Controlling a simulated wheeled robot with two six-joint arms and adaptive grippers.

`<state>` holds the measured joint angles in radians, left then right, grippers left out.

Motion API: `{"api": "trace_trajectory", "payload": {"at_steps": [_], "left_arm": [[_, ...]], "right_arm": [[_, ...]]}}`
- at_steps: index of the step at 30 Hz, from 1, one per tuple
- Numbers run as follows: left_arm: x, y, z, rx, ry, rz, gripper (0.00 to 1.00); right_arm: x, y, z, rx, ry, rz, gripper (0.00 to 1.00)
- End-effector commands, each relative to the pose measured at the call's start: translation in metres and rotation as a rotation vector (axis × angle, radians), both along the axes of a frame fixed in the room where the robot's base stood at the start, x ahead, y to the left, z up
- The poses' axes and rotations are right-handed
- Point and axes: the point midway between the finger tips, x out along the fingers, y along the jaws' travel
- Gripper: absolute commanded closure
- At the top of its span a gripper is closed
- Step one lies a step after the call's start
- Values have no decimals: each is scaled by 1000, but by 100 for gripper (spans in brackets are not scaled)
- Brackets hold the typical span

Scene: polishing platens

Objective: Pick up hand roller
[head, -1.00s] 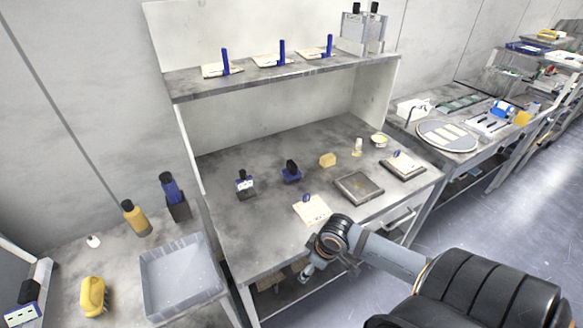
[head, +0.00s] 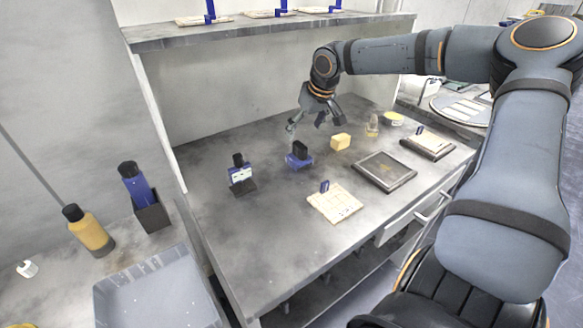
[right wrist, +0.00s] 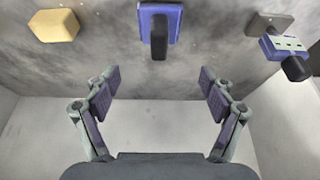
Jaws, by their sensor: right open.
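A blue block with a black upright handle (head: 299,156), probably the hand roller, stands on the grey workbench. In the right wrist view the block (right wrist: 160,10) is at the top centre, with its handle towards me. My right gripper (head: 305,124) is open and empty above and just behind it, pointing down. In the right wrist view the two fingers (right wrist: 158,78) are spread wide, with the handle beyond the gap between them and not touching. My left gripper is not in view.
A black-handled tool with a blue-white body (head: 241,176) stands left of the block. A yellow block (head: 340,141) is to its right. A pale tile (head: 335,203) and a dark plate (head: 384,172) lie in front. The shelf (head: 260,32) overhangs the back.

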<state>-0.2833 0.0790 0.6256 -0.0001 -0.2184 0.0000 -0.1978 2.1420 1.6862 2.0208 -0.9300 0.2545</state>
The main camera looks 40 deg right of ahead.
Motion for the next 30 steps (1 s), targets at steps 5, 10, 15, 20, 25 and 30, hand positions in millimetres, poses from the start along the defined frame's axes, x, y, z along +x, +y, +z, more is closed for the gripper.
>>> {"api": "trace_trajectory", "payload": {"at_steps": [5,10,15,20,25,30], "left_arm": [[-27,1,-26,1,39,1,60],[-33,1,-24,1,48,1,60],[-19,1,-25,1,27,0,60],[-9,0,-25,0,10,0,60],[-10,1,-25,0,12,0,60],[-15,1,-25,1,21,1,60]], "right_arm": [[1,0,-21,-1,-4,-2,17],[2,-1,-25,-1,0,-2,17],[13,-2,-53,-4,3,-1,17],[20,-3,-68,-3,-1,-1,17],[22,-2,-73,-2,1,0,17],[33,-2,-101,-5,5,0,17]]}}
